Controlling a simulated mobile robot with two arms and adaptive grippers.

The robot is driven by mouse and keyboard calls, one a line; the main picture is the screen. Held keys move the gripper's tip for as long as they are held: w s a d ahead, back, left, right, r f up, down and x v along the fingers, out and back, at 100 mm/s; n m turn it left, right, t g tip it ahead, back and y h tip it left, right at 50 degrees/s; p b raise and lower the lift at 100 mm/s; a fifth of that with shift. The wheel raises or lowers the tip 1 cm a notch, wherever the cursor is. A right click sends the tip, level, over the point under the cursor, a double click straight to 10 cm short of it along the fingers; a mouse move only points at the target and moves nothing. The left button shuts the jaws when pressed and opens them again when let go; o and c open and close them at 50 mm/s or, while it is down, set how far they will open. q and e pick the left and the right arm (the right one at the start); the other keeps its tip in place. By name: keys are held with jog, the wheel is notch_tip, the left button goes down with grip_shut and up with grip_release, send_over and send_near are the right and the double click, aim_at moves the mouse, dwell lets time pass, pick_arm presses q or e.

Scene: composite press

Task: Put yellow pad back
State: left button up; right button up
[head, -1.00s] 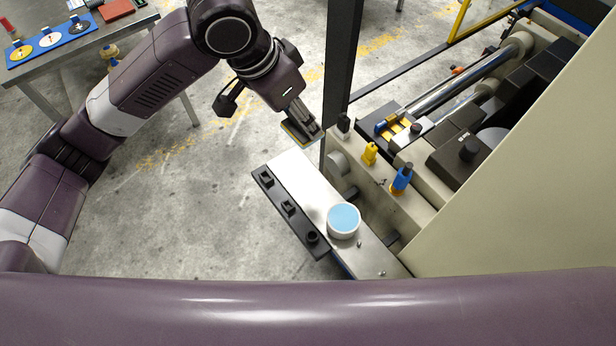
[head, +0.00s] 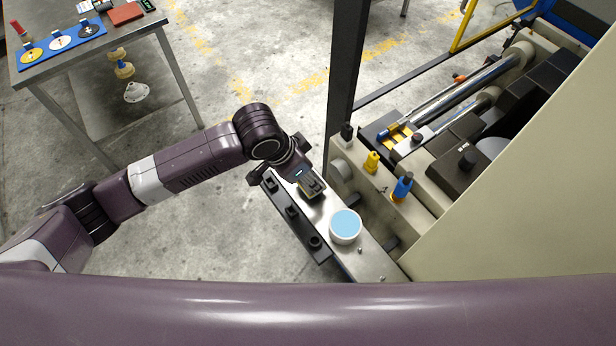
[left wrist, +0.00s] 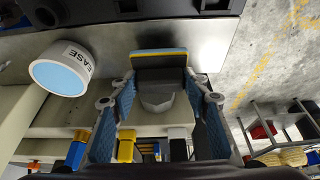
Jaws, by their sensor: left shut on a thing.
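My left gripper (head: 312,188) is over the far end of the metal shelf (head: 322,212) on the press. In the left wrist view, its blue-padded fingers (left wrist: 160,95) are shut on a dark block-shaped pad (left wrist: 160,60) with a thin yellow and blue layer along its far edge. That layered edge faces the shelf surface; I cannot tell whether it touches. In the head view the gripper mostly hides the pad. My right gripper is not in view.
A white tub with blue contents (head: 345,226) stands on the shelf nearer me. A black rail with holders (head: 292,211) runs along the shelf's outer edge. A yellow knob (head: 371,162) and blue bottle (head: 403,187) stand on the press. A table (head: 110,38) is at the far left.

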pick_arm(q)
jog(key=shift+f, duration=1.15)
jog(key=o, duration=1.2)
jog(key=shift+f, duration=0.1)
jog(key=b+v, duration=0.1)
jog(key=v, duration=1.1)
